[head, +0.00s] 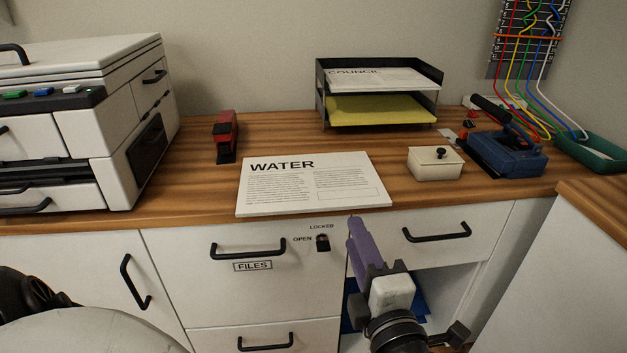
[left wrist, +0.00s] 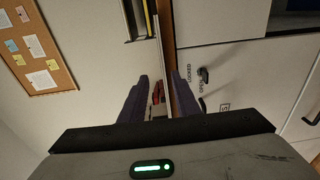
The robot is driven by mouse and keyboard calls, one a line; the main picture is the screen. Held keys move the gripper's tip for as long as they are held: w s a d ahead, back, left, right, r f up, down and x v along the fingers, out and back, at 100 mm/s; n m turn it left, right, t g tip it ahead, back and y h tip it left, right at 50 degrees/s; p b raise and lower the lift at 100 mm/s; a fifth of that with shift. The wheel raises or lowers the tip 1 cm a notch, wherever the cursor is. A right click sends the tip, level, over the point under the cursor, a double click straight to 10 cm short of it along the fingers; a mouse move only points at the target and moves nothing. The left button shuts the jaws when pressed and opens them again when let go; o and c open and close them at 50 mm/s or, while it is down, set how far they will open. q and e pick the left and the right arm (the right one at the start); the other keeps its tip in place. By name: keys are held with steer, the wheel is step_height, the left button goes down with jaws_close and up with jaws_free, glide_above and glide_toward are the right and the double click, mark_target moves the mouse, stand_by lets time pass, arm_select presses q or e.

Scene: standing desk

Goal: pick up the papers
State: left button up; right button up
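The papers (head: 312,188) are a white stack headed WATER, lying flat at the front edge of the wooden desktop. My left gripper (head: 354,222), with purple fingers, is just in front of the desk edge, near the papers' front right corner. In the left wrist view my left gripper (left wrist: 160,78) is open, its two fingers apart. The thin white edge of the papers (left wrist: 163,52) shows edge-on ahead between the fingers, beside the brown desk edge. Nothing is visibly held. My right gripper is not in view.
A red stapler (head: 226,137), black paper tray (head: 320,92), cream lidded box (head: 435,163) and blue device (head: 506,155) stand around the papers. A large printer (head: 120,160) is at left. Drawers with black handles (head: 248,249) and an open compartment are below the desktop.

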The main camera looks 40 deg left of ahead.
mark_target(342, 208)
arm_select(q)
steer(key=x, duration=0.2)
steer(key=b+x, duration=0.1)
steer(key=x, duration=0.2)
steer(key=b+x, duration=0.1)
steer(key=x, duration=0.1)
steer(key=shift+w+a+f, duration=0.15)
steer(key=shift+a+f, duration=0.1)
steer(key=shift+f, duration=0.1)
steer(key=shift+c, duration=0.4)
steer(key=shift+r, duration=0.1)
jaws_close()
